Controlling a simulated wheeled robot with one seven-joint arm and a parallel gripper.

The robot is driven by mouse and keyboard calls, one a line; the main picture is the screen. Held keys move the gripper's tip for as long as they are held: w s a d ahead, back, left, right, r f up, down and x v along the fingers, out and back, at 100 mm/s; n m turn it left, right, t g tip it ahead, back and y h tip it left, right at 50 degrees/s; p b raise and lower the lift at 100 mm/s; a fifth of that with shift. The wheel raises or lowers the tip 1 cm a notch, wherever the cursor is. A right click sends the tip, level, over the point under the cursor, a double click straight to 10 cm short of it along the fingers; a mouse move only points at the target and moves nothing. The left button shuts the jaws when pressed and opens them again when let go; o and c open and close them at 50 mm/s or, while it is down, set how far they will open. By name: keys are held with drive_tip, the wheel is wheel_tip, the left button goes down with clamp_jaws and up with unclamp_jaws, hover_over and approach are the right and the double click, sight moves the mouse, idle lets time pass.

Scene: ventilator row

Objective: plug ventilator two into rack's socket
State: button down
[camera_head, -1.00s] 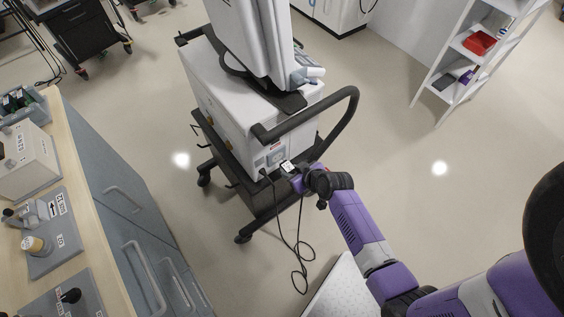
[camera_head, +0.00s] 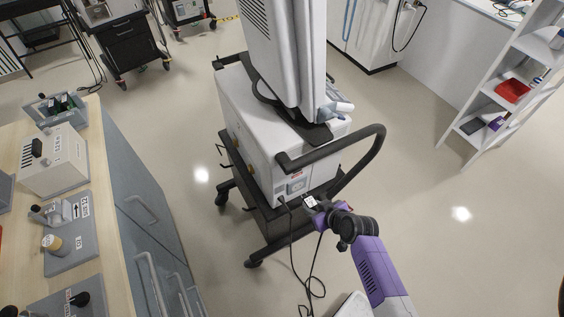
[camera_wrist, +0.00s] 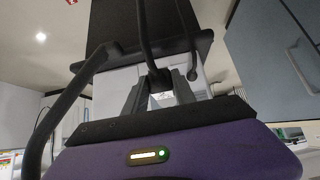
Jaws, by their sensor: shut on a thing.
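A white ventilator (camera_head: 262,125) with a tall screen unit stands on a dark wheeled cart (camera_head: 285,226) in the middle of the head view. Its number cannot be read. A thin dark cord (camera_head: 293,262) leaves the low rear of the ventilator, hangs in a loop and rises to my gripper (camera_head: 316,207). My gripper is beside the cart's rear, below the push handle. In the wrist view my gripper (camera_wrist: 162,97) is shut on the dark plug (camera_wrist: 157,77) at the cord's end. I cannot make out a rack socket.
The cart's curved black handle (camera_head: 372,160) stands out just above my arm. A bench (camera_head: 100,170) with labelled grey panels and drawers runs along the left. A white shelf (camera_head: 480,110) stands at the right. Floor between cart and shelf is clear.

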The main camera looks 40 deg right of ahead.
idle(0.3)
drive_tip(key=shift+s+a, duration=0.15)
drive_tip(key=shift+a, duration=0.05)
drive_tip(key=w+a+r+n+y+b, duration=0.1)
drive_tip(key=w+a+r+b, duration=0.1)
drive_tip(key=a+r, duration=0.3)
drive_tip(key=w+a+r+n+y+b, duration=0.1)
drive_tip(key=w+a+r, duration=0.4)
drive_tip(key=a, duration=0.9)
drive_tip(key=shift+r+n+b, duration=0.3)
drive_tip(key=shift+n+b, duration=0.05)
drive_tip(key=shift+n, duration=0.25)
